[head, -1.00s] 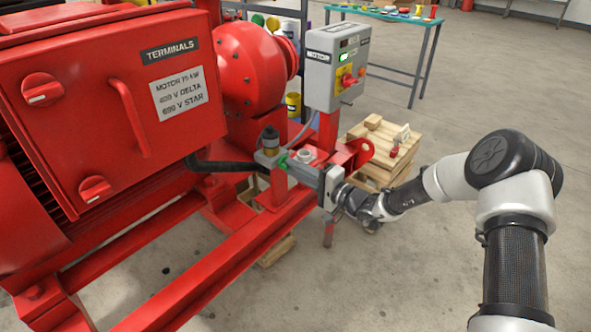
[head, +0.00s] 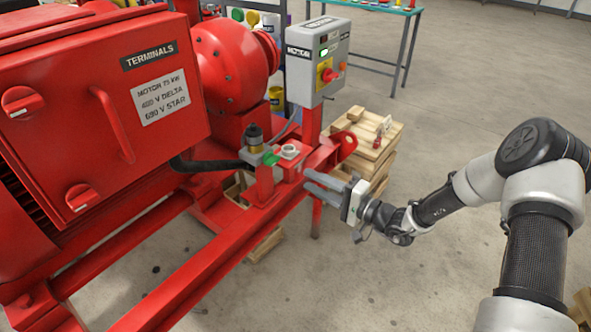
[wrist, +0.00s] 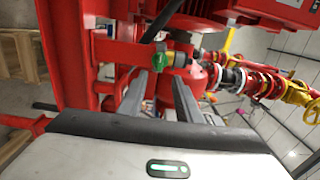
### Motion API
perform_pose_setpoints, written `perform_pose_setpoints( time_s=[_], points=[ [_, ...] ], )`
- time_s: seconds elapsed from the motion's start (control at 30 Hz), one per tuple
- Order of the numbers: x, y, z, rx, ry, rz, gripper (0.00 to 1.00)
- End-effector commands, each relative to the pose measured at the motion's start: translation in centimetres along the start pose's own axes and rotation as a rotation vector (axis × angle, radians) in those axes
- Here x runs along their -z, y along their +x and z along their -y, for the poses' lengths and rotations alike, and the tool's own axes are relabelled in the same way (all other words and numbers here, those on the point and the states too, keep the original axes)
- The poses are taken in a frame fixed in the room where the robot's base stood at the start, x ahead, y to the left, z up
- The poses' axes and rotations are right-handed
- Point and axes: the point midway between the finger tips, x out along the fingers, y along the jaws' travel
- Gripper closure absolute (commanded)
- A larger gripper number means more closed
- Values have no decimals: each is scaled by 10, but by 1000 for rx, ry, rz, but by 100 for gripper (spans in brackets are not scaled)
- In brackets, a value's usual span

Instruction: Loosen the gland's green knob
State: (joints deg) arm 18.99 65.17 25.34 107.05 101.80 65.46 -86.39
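The green knob (head: 271,158) sits on the side of a small grey block with a black-and-brass top, the gland (head: 253,152), on the red skid frame. In the wrist view the green knob (wrist: 160,62) shows ahead, just beyond the fingertips and roughly between them. My gripper (head: 307,178) is open and empty, to the right of the knob and apart from it. Both grey fingers also show in the wrist view (wrist: 157,80), with a clear gap between them. How far the knob is turned cannot be told.
A white-rimmed round fitting (head: 289,151) stands right beside the knob. A grey motor control box (head: 318,60) on a red post rises behind. The floor at the front right is clear.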

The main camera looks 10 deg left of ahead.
Motion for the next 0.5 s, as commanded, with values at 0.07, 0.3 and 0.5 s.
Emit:
perform_pose_setpoints(
  time_s=[0.07,0.3,0.5],
  points=[
    [1,-18,1,-1,0,-3,69],
    [0,-49,0,0,-1,0,69],
    [0,-55,0,0,-1,0,69]
  ],
)
